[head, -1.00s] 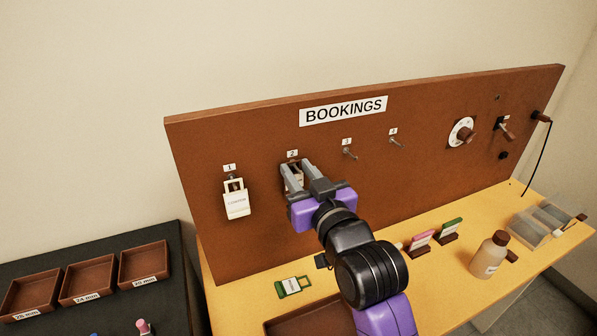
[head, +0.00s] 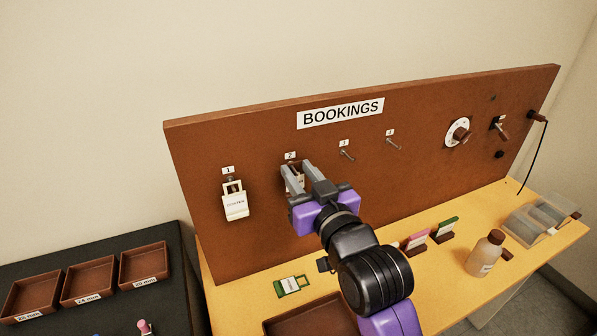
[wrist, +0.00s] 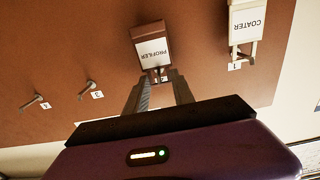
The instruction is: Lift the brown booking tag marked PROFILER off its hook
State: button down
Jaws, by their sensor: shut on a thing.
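The brown PROFILER tag (wrist: 152,50) with its white label hangs at hook 2 on the brown board, and its writing is upside down in the wrist view. My gripper (wrist: 159,78) is shut on the hook end of this tag, close to the board. In the head view my gripper (head: 296,168) covers most of the tag and hook 2, with the number 2 label (head: 290,156) just above. Whether the tag's loop still rests on the hook is hidden by the fingers.
A cream COATER tag (head: 235,205) hangs on hook 1 to the left. Hooks 3 (head: 347,154) and 4 (head: 393,145) are empty. A green-and-white tag (head: 291,286) lies on the yellow table near a brown tray (head: 300,318). A bottle (head: 485,255) stands to the right.

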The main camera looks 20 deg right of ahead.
jog(key=s, duration=0.8)
dwell(1.1)
jog(key=shift+d+f, duration=0.1)
